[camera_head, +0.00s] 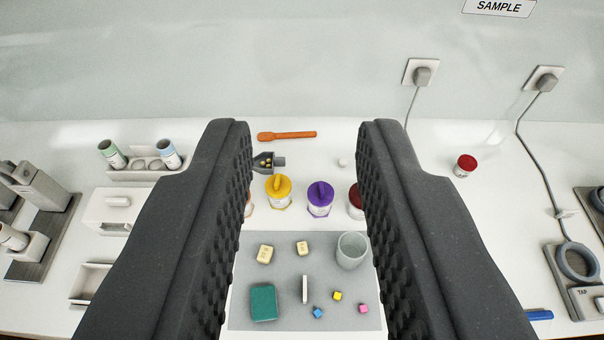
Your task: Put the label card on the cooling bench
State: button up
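My gripper (303,145) is open, with its two dark ridged fingers wide apart and nothing between them. It is above and in front of a white bench (330,215). A thin white upright piece (305,289), which may be the label card, stands on a grey mat (280,322) seen between the fingers. No writing on it can be read. I cannot tell whether the white bench is the cooling bench, as no marking names it. The fingers hide parts of the bench on both sides.
The mat also holds a teal block (263,302), two cream blocks (265,254), small coloured cubes (337,296) and a grey cup (352,250). A cabled device (580,280) is at right.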

jog(key=o, duration=0.4)
jog(key=shift+s+r, duration=0.5)
jog(key=shift+r, duration=0.05)
jog(key=o, duration=0.5)
jog(key=shift+s+r+t, duration=0.1)
jog(key=shift+r+t, duration=0.05)
jog(key=shift+t, duration=0.15)
jog(key=shift+c, duration=0.2)
jog(key=shift+o, duration=0.4)
jog(key=m+g+p, duration=1.3)
jog(key=m+g, duration=0.2)
jog(key=m, duration=0.3)
send_over(305, 287)
notch_tip(305, 287, down, 41)
jog(key=f, duration=0.3)
jog(key=f+p, duration=0.1)
jog(key=f, duration=0.3)
jog(key=shift+d+f, duration=0.2)
jog(key=shift+f, duration=0.1)
jog(key=shift+a+f+p, duration=0.15)
jog(key=shift+f+p, duration=0.25)
jog(key=shift+f, duration=0.9)
jog(key=shift+a+f+p, duration=0.1)
jog(key=shift+f+p, duration=0.25)
jog(key=shift+f, duration=0.9)
